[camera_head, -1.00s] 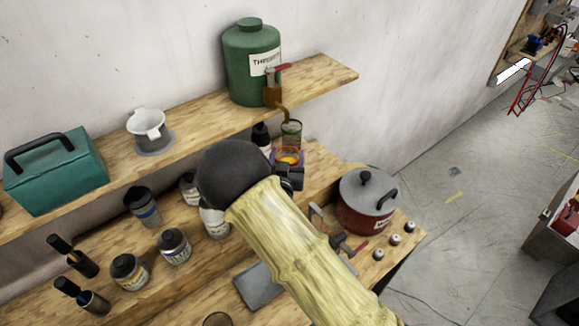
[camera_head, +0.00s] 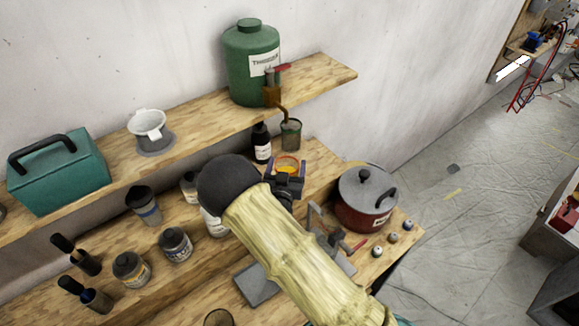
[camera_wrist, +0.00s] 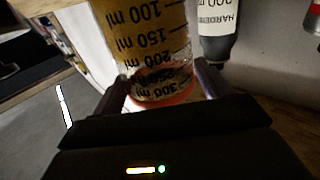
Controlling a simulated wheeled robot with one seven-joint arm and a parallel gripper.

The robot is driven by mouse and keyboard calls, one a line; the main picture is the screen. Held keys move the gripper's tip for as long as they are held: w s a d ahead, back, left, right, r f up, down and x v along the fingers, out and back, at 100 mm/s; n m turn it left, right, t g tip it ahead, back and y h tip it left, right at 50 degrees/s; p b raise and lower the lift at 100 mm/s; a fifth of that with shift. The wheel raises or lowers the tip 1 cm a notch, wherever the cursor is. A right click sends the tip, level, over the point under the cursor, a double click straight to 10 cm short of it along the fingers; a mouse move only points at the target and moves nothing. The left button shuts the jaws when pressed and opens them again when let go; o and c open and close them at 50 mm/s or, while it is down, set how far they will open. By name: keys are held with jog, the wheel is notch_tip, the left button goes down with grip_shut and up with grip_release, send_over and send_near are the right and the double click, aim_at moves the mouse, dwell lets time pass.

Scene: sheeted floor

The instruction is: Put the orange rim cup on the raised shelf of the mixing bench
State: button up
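The orange rim cup (camera_head: 287,163) is a clear measuring cup with amber liquid. In the wrist view the cup (camera_wrist: 150,45) shows black ml marks and its orange rim near my fingers. My gripper (camera_head: 284,182) has a finger on each side of it and appears shut on it; the gripper (camera_wrist: 160,88) also shows in the wrist view. The cup's base is hidden in the head view, so I cannot tell its height above the wood. The mixing bench (camera_head: 205,265) has a raised wooden tier (camera_head: 318,160) behind, below a long upper shelf (camera_head: 205,128).
A green thinner can (camera_head: 250,75) with a tap stands on the upper shelf, above a dark green cup (camera_head: 291,136). A dark hardener bottle (camera_head: 262,148) stands left of that cup. A red pot (camera_head: 364,212) is at right. Several jars line the left side.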

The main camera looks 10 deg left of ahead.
jog(key=shift+o, duration=0.3)
jog(key=shift+r, duration=0.2)
jog(key=s+b, duration=0.5)
jog(key=s, duration=0.7)
jog(key=shift+d+b, duration=0.35)
jog(key=shift+b, duration=0.05)
